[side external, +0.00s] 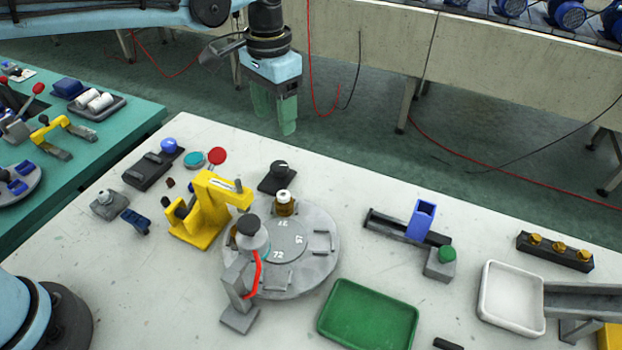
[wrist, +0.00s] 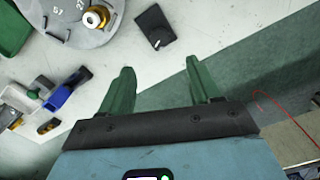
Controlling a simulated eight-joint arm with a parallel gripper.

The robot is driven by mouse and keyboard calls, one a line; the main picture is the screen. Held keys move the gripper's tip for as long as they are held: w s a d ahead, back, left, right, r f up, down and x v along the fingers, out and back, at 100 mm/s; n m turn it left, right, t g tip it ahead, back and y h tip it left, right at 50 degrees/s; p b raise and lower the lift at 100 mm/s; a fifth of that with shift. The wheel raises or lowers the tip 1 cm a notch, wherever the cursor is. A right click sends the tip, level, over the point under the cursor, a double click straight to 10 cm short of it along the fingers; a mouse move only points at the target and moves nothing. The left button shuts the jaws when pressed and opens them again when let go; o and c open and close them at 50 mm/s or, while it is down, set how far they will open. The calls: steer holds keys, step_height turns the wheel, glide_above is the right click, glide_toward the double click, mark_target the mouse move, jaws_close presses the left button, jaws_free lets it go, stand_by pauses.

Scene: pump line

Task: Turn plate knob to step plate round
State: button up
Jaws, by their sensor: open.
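The plate knob is a black knob with a white mark on a dark square base (side external: 278,178), on the bench behind the round plate. It also shows in the wrist view (wrist: 156,27), beyond my fingertips. The grey round plate (side external: 300,276) carries number marks, slots and a small brown bottle with a white cap (side external: 284,203). The plate is partly cut off in the wrist view (wrist: 98,37). My gripper (side external: 276,120) hangs above and behind the knob, over the bench's far edge. Its green fingers are apart and empty, clear of the knob; they also show in the wrist view (wrist: 160,70).
A yellow press (side external: 205,215) stands left of the plate; a grey post with a red tube (side external: 240,296) stands at its front. A green tray (side external: 368,317), blue-block slide (side external: 422,220) and white tray (side external: 511,300) lie to the right. The bench right of the knob is clear.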

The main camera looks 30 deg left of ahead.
mark_target(279, 165)
step_height(279, 165, down, 12)
steer(key=shift+r, duration=0.15)
stand_by(0.3)
steer(key=c, duration=1)
steer(key=shift+c, duration=0.2)
steer(key=shift+n, duration=0.3)
steer(key=n, duration=1.2)
steer(key=shift+n, duration=0.3)
